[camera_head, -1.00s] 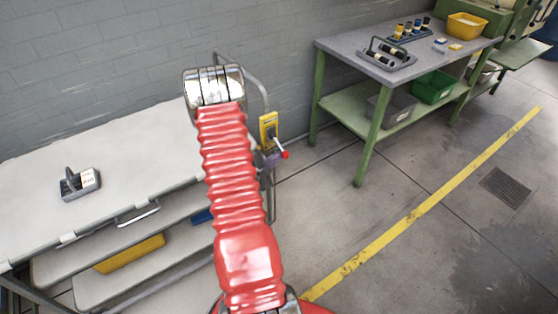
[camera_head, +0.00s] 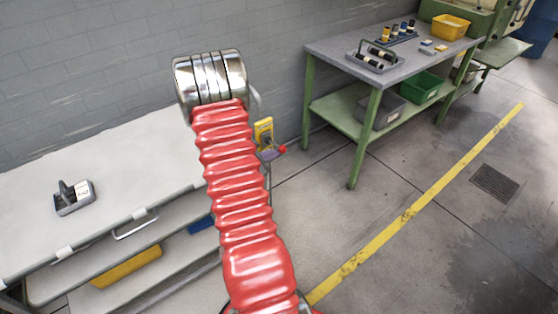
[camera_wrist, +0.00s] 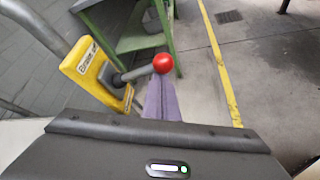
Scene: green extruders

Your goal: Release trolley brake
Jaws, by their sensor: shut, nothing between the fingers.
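The trolley (camera_head: 130,165) stands at the left, with a pale flat top. A yellow brake box (camera_head: 263,132) is fixed by its handle at the far right end. In the wrist view the yellow box (camera_wrist: 88,72) carries a dark lever (camera_wrist: 138,73) with a red ball knob (camera_wrist: 163,64), pointing out to the right. The knob also shows in the head view (camera_head: 282,149). My gripper (camera_wrist: 160,82) has its purple fingers shut and empty. They are just below the lever near the knob; whether they touch it I cannot tell. My red arm (camera_head: 240,200) hides part of the trolley.
A grey holder (camera_head: 74,198) sits on the trolley top; yellow (camera_head: 127,267) and blue (camera_head: 202,222) bins are on its lower shelves. A green workbench (camera_head: 345,125) stands behind at the right. A grey wall is behind.

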